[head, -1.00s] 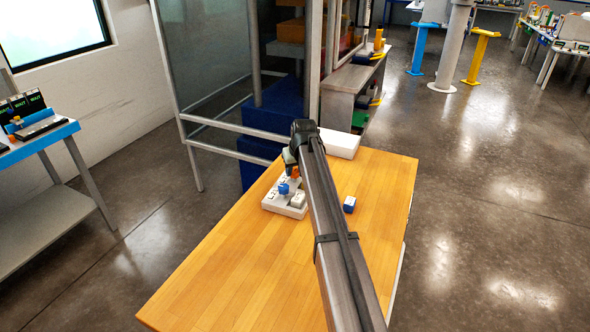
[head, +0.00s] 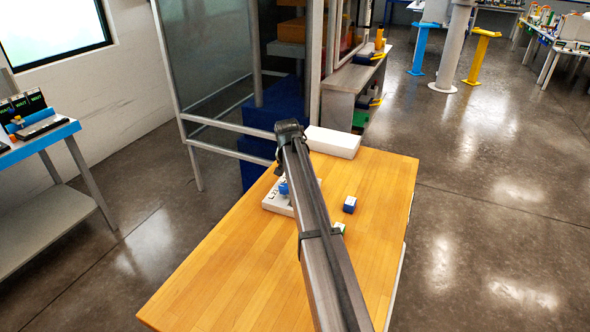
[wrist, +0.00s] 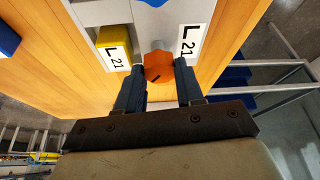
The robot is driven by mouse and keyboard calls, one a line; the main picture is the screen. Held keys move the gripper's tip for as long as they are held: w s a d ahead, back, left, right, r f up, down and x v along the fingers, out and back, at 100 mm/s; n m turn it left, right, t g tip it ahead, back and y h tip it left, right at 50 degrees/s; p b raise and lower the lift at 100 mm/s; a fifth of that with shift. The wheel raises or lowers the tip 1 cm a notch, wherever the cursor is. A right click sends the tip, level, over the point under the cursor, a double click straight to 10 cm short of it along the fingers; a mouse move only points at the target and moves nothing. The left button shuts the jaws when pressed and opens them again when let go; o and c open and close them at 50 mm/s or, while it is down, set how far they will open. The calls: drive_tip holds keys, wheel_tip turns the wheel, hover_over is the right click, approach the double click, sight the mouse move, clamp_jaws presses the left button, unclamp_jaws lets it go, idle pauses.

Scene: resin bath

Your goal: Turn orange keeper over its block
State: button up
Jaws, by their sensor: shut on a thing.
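The orange keeper (wrist: 158,68) sits between the two dark blue fingers of my gripper (wrist: 158,75) in the wrist view, with the fingers shut on its sides. A dark slot line shows on its face. Beside it are a yellow block (wrist: 112,38) labelled L 21 on the left and a white L 21 label (wrist: 189,41) on the right. The pale board (head: 270,206) lies on the table in the head view, with a blue knob (head: 283,188) on it. My arm hides the keeper and fingers in the head view.
A blue and white block (head: 349,204) and a partly hidden green and white block (head: 339,228) lie on the wooden table (head: 230,265) right of the board. A white box (head: 332,142) stands at its far edge. The near left tabletop is clear.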

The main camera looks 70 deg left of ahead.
drive_tip(key=m, duration=0.2)
drive_tip(key=m+t+h, duration=0.1)
drive_tip(key=m, duration=0.2)
drive_tip(key=shift+s+a+m+h, duration=0.15)
drive_tip(key=shift+a+m+h, duration=0.15)
drive_tip(key=shift+h, duration=0.1)
drive_tip(key=m, duration=0.2)
drive_tip(key=m+t+h, duration=0.1)
drive_tip(key=m, duration=0.1)
drive_tip(key=shift+m+h, duration=0.3)
drive_tip(key=shift+m, duration=0.4)
drive_tip(key=o, duration=1.1)
drive_tip(key=shift+c, duration=0.2)
drive_tip(key=shift+r, duration=0.1)
drive_tip(key=v, duration=1.3)
drive_tip(key=shift+r, duration=0.3)
drive_tip(key=shift+s+a, duration=0.1)
